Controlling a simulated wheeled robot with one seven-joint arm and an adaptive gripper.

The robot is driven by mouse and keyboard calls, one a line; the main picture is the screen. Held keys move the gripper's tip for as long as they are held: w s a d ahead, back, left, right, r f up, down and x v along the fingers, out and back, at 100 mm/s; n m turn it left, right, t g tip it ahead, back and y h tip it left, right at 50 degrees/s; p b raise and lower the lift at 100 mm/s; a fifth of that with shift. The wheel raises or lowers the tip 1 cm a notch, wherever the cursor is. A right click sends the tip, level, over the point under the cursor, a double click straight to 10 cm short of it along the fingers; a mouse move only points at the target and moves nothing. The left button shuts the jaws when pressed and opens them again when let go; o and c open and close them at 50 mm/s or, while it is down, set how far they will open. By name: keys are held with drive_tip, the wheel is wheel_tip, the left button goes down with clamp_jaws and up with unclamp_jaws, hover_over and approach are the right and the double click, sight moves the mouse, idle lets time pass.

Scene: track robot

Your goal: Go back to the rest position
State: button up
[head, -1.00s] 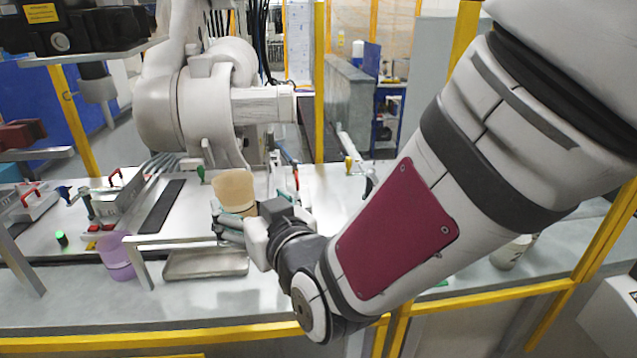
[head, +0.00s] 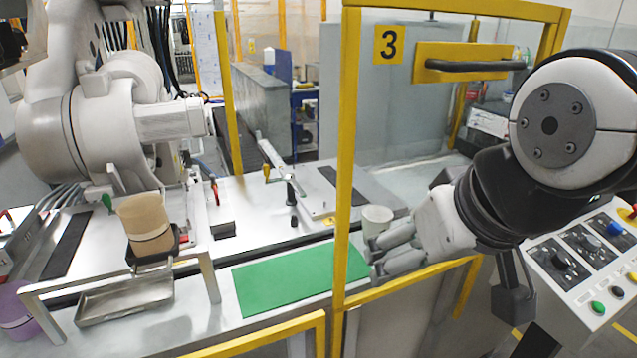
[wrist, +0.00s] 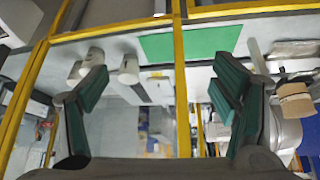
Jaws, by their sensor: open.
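My gripper (head: 378,262) is on the right side of the head view, in front of the yellow frame post and beside a white cup (head: 376,221). Its jaws are open and empty. In the wrist view the two green-padded fingers of my gripper (wrist: 160,95) are spread wide with nothing between them but the yellow post behind. A tan cup (head: 146,224) stands upright on a small dark stand at the left, well apart from my gripper. It also shows at the right edge of the wrist view (wrist: 295,100).
Yellow frame posts (head: 346,150) stand close to my gripper. A green mat (head: 290,278) lies bare on the bench. A metal tray (head: 125,300) and a purple cup (head: 15,312) are at the left. A control panel (head: 590,265) with knobs is at the right.

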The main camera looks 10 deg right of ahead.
drive_tip(key=s, duration=0.1)
drive_tip(key=s+d, duration=0.1)
drive_tip(key=s, duration=0.1)
drive_tip(key=shift+d+m+g, duration=0.25)
drive_tip(key=shift+m+g, duration=0.05)
drive_tip(key=shift+g, duration=0.1)
